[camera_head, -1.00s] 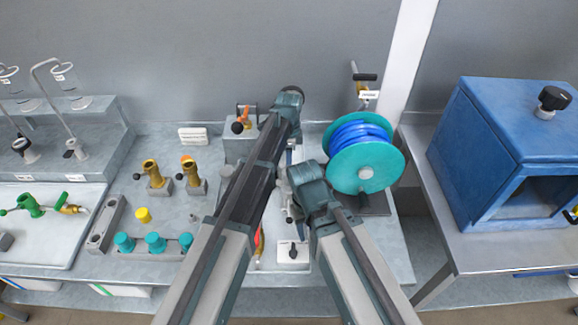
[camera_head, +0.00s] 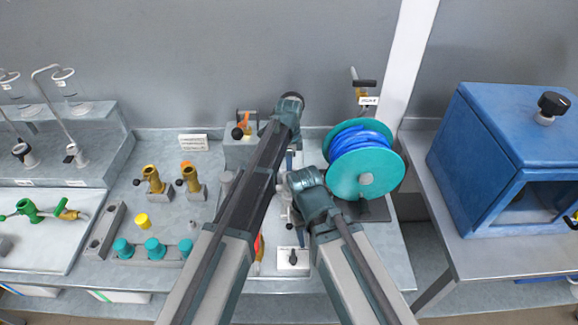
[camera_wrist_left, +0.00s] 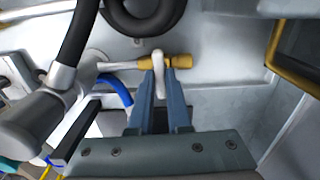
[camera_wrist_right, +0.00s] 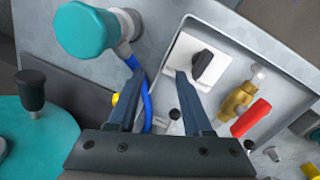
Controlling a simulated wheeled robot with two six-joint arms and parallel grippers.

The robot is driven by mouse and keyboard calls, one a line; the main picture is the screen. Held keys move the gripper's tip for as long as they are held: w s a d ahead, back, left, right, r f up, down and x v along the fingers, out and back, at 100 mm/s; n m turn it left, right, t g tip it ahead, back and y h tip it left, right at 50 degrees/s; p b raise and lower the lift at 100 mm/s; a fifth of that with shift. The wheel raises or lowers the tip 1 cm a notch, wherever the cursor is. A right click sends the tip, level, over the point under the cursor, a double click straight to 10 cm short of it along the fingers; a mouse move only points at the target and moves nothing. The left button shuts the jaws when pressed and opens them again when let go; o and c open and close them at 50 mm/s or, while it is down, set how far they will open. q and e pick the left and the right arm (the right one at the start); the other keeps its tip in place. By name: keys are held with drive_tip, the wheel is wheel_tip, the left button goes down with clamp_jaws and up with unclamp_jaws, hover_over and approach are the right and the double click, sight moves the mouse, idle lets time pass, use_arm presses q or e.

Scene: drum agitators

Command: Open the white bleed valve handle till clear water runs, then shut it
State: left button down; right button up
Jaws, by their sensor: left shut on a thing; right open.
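In the left wrist view the white valve handle (camera_wrist_left: 158,66) stands on a small brass valve (camera_wrist_left: 180,61) on a pipe. My left gripper (camera_wrist_left: 160,82) is shut on the white handle, with its fingertips on either side of it. I cannot make out any running water there. In the head view my left arm reaches to the back of the bench, and its own links hide the jaws and the valve. My right gripper (camera_wrist_right: 160,105) is open and empty above the bench, near a white plate with a black knob (camera_wrist_right: 204,66).
In the right wrist view a brass valve with a red handle (camera_wrist_right: 250,117) and a teal knob (camera_wrist_right: 85,30) are close by. A blue hose reel (camera_head: 365,160) stands right of my arms. A black hose (camera_wrist_left: 78,35) passes beside my left gripper. A blue cabinet (camera_head: 490,150) is far right.

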use_arm(q)
drive_tip(key=shift+n, duration=0.3)
drive_tip(key=n, duration=0.3)
drive_tip(key=shift+n, duration=0.4)
drive_tip(key=n, duration=0.4)
drive_tip(key=shift+n, duration=0.3)
drive_tip(key=n, duration=0.4)
drive_tip(key=shift+n, duration=1.8)
drive_tip(key=c, duration=0.9)
unclamp_jaws()
drive_tip(key=shift+o, duration=0.2)
